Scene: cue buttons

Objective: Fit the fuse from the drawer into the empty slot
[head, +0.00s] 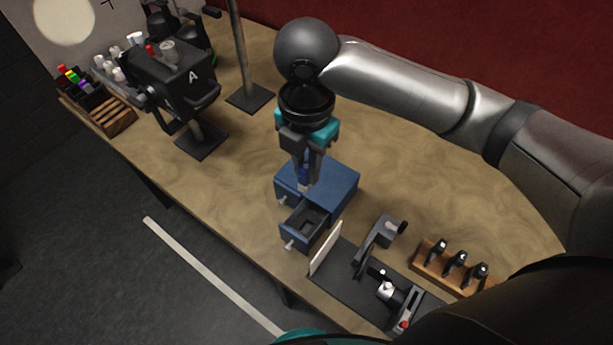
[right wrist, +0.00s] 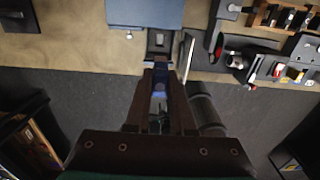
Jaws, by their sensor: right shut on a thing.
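My right gripper (head: 304,172) points down above the small blue drawer cabinet (head: 335,187), shut on a small blue piece, seemingly the fuse (head: 303,177). In the right wrist view the blue fuse (right wrist: 160,82) sits between the fingers (right wrist: 160,88). The fuse is above and behind the open drawer in the head view. I cannot make out the empty slot; a row of coloured pieces (head: 75,77) stands at the far left. My left gripper is out of view.
A black box marked A (head: 180,80) stands on a post at the left. A thin pole (head: 237,50) rises behind it. A pale upright panel (head: 326,248), a dark fixture board (head: 345,280) and a wooden rack (head: 430,265) stand right of the drawer. Bare table lies behind the cabinet.

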